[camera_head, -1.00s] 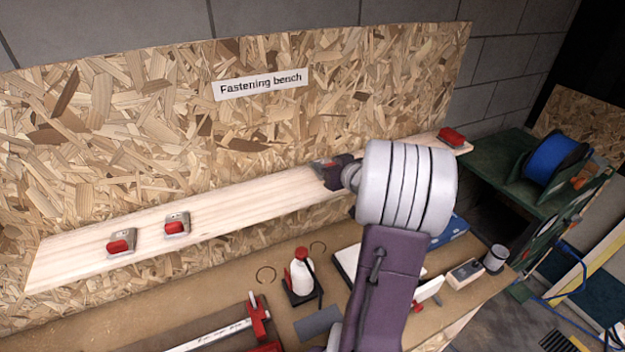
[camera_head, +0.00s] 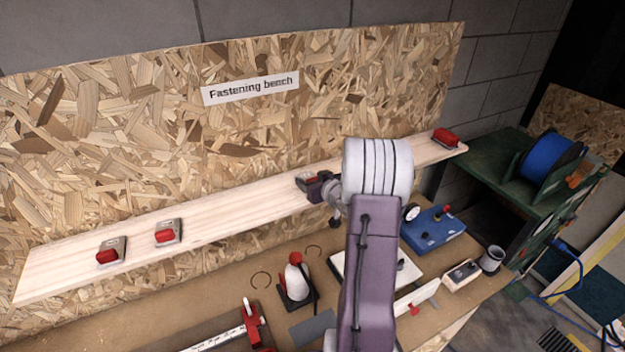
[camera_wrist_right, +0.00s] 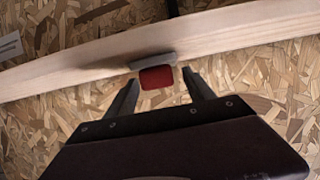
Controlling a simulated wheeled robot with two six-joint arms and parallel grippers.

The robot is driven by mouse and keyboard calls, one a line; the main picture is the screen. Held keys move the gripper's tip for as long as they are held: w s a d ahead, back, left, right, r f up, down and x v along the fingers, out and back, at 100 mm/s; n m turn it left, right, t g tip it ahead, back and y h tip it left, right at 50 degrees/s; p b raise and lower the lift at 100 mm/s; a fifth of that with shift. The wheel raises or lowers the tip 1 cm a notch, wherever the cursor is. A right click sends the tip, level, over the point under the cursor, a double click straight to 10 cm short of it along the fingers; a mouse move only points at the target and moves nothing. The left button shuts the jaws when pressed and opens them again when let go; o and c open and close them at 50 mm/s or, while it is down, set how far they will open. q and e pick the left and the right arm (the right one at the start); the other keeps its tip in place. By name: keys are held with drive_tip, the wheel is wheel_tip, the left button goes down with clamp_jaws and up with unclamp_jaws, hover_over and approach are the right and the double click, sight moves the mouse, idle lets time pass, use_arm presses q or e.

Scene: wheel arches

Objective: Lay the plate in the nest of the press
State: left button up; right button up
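A small grey metal plate with a red block on it (camera_wrist_right: 157,78) is on the edge of the pale wooden shelf. It also shows in the head view (camera_head: 307,181), partly hidden by my right gripper (camera_head: 318,188). In the wrist view my right gripper (camera_wrist_right: 160,80) is open, with one finger on each side of the red block and gaps visible. Similar red-topped plates lie on the shelf at left (camera_head: 112,251), (camera_head: 168,233) and far right (camera_head: 446,139). I cannot tell which bench device is the press; its nest is not identifiable. My left gripper is out of view.
The bench below holds a white and red bottle-like tool (camera_head: 295,280), a red clamp on a bar (camera_head: 252,322), a blue box (camera_head: 437,228) and a grey cup (camera_head: 492,258). A chipboard wall (camera_head: 130,120) stands behind the shelf.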

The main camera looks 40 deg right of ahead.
drive_tip(key=shift+s+a+r, duration=0.15)
drive_tip(key=shift+a, duration=0.1)
drive_tip(key=shift+s+d+r, duration=0.1)
drive_tip(key=shift+s+r, duration=0.05)
drive_tip(key=shift+s, duration=0.35)
drive_tip(key=v, duration=1)
drive_tip(key=shift+s+r+b, duration=0.2)
drive_tip(key=shift+s+b, duration=0.05)
drive_tip(key=shift+b, duration=0.2)
